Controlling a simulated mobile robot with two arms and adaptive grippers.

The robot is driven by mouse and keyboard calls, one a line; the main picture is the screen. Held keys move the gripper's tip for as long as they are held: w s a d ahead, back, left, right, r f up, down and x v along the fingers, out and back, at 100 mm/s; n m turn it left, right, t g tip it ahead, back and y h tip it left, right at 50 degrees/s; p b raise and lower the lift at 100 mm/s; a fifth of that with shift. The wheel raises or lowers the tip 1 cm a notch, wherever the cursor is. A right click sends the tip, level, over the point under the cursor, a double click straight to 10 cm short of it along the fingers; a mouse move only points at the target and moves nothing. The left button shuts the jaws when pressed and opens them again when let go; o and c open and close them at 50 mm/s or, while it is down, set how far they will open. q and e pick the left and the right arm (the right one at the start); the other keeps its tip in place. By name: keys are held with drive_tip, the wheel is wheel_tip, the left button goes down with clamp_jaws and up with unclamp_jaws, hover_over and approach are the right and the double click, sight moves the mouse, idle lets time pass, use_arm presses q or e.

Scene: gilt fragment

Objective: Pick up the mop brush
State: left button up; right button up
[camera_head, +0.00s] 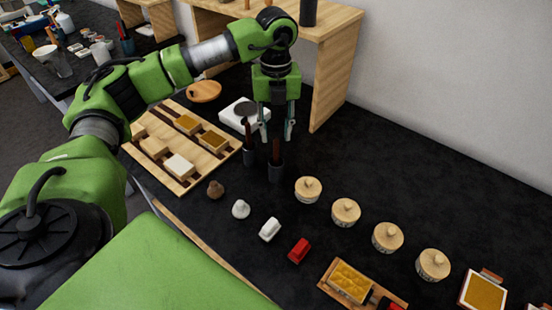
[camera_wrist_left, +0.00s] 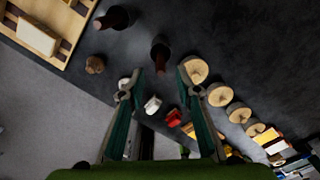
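Two dark brush cups stand upright on the black table in the head view, the left cup (camera_head: 249,156) and the right cup (camera_head: 276,170). The left cup holds a brush (camera_head: 248,125) with a brown handle and a dark, rounded top. A reddish-brown handle (camera_head: 275,150) rises from the right cup; its upper part is hidden between my fingers. I cannot tell which is the mop brush. My left gripper (camera_head: 277,136) points down above the right cup, fingers apart. In the left wrist view the open gripper (camera_wrist_left: 160,82) has the right cup's handle (camera_wrist_left: 161,66) just beyond its fingertips. My right gripper is not in view.
A wooden tray with blocks (camera_head: 186,132) lies left of the cups. Lidded round pots (camera_head: 308,190) stand to the right. Small brown, white and red items (camera_head: 299,251) line the near side. A wooden shelf (camera_head: 329,85) stands behind.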

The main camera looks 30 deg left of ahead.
sight(276, 149)
use_arm(q)
drive_tip(key=shift+w+f, duration=0.1)
drive_tip(key=shift+f, duration=0.8)
wheel_tip(276, 149, down, 5)
drive_tip(key=p, duration=0.2)
drive_tip(key=shift+r+p, duration=0.1)
drive_tip(key=shift+p, duration=0.25)
drive_tip(key=shift+f, duration=0.3)
clamp_jaws()
